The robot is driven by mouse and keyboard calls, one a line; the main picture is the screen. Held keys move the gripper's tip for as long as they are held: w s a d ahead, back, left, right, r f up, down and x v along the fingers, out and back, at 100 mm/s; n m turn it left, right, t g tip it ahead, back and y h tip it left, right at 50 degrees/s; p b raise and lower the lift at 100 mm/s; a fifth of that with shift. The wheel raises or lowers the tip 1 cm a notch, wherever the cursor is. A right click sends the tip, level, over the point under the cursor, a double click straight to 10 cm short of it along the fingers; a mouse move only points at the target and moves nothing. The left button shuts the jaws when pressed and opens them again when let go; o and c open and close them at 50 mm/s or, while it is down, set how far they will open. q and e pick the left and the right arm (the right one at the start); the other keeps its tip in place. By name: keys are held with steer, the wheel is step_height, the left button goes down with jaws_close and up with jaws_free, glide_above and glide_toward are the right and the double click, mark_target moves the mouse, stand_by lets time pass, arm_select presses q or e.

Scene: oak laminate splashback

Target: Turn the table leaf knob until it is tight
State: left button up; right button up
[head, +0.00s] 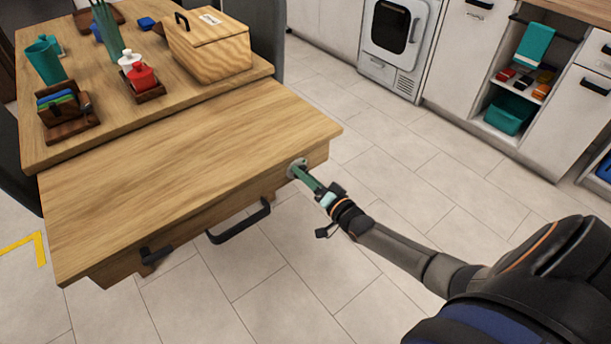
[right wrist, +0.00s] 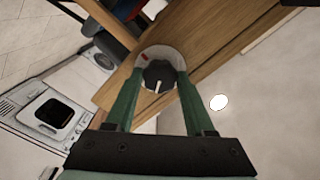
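The table leaf knob (right wrist: 158,75) is black with a white pointer line, on a round pale plate with a red mark in the right wrist view. The plate (head: 296,167) shows at the leaf's right end in the head view. My right gripper (right wrist: 160,72) has its two green fingers on either side of the knob, tips at the plate. I cannot tell whether they press on the knob. In the head view the right gripper (head: 299,171) meets the plate. The leaf (head: 190,170) lies level beside the main tabletop. My left gripper is not in view.
On the main tabletop (head: 190,88) stand a wooden box (head: 210,50), a teal cup (head: 45,62), red and white bottles (head: 140,75) and a small caddy (head: 68,125). A black handle (head: 240,222) juts out below the leaf. The tiled floor (head: 400,155) right of the table is clear.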

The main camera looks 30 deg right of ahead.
steer(key=o, duration=0.4)
steer(key=shift+s, duration=0.1)
arm_select(q)
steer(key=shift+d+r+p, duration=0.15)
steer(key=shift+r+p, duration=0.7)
steer(key=shift+p, duration=0.4)
arm_select(e)
steer(key=s, duration=0.8)
steer(key=s+d, duration=0.1)
steer(key=s, duration=0.3)
steer(key=shift+s, duration=0.15)
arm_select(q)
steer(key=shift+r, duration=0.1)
